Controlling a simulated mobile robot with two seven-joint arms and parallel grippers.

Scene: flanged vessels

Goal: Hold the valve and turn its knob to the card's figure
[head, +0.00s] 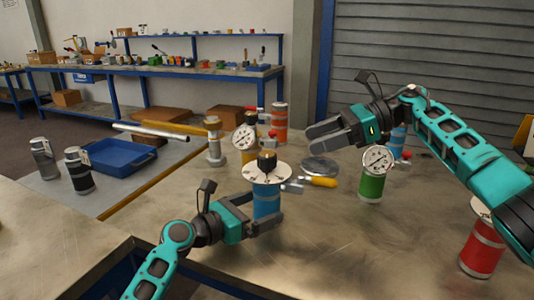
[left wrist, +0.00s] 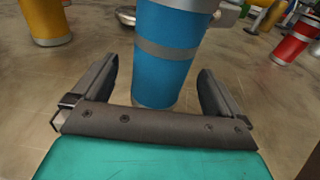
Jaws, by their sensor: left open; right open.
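The valve is a blue cylinder (head: 266,203) with a wide white dial plate (head: 263,174) and a dark knob with a tan top (head: 267,160). It stands upright on the table. My left gripper (head: 264,212) is open, with its fingers on either side of the blue body. In the left wrist view the blue body (left wrist: 168,62) stands between the open fingers, with gaps visible on both sides. My right gripper (head: 312,139) is open and empty, above the table, up and to the right of the knob. The dial marks are too small to read, and I cannot make out a card.
A green vessel with a gauge (head: 371,186) stands right of the valve. A yellow-handled tool (head: 318,181) lies near the dial. A yellow gauge vessel (head: 245,138) and a red one (head: 279,122) stand behind. Another red vessel (head: 482,250) is at right. The front table is clear.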

